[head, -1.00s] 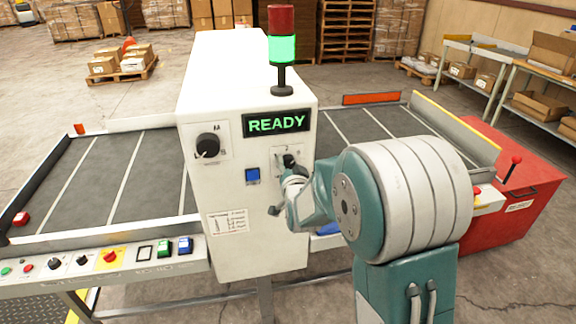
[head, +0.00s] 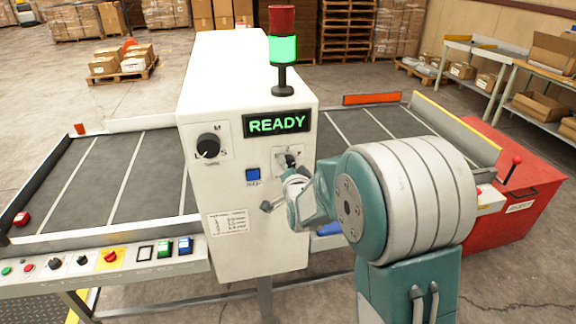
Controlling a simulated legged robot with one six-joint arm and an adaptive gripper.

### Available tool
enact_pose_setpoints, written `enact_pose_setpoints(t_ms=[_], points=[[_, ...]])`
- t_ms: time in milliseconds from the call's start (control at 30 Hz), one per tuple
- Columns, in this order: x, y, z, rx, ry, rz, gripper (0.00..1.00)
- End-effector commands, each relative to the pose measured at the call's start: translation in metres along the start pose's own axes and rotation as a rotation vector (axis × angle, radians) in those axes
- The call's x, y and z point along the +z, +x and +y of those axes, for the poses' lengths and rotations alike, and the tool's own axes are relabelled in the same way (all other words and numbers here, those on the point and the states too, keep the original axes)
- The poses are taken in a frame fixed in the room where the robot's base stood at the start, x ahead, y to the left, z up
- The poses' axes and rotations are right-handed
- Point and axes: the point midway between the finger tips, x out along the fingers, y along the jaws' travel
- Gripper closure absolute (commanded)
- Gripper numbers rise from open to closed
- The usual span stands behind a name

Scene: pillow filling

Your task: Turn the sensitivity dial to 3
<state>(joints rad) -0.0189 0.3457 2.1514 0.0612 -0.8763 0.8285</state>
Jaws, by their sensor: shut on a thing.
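A white machine cabinet (head: 215,90) stands at the centre with a lit READY display (head: 277,123). A small dark dial (head: 290,157) sits on a pale plate below the display; its marks are too small to read, and my gripper partly hides it. My gripper (head: 288,166) reaches in from the right and is shut on this dial. The dial's pointer direction cannot be told. A larger black dial (head: 208,147) with letters around it is on the left of the same face, apart from my gripper.
A blue button (head: 253,175) lies just left of my gripper, with a printed label (head: 228,223) lower down. A signal tower (head: 283,50) glows green on top. Conveyors (head: 100,180) flank the cabinet. A button panel (head: 110,258) runs along the left front; a red box (head: 520,200) stands right.

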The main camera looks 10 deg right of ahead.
Motion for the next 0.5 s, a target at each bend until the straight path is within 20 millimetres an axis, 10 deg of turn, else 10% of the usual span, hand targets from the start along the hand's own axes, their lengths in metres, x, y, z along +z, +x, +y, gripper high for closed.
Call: enact_pose_setpoints(t_ms=[67,100,167,500], points=[[0.0015,-0.0001,0.0018,0.005,0.001,-0.004,0.95],[0.0015,-0.0001,0.0019,0.005,0.001,-0.004,0.34],[0.0014,-0.0001,0.0018,0.005,0.001,-0.003,0.13],[0.0004,-0.0001,0.0007,0.002,0.000,-0.001,0.13]])
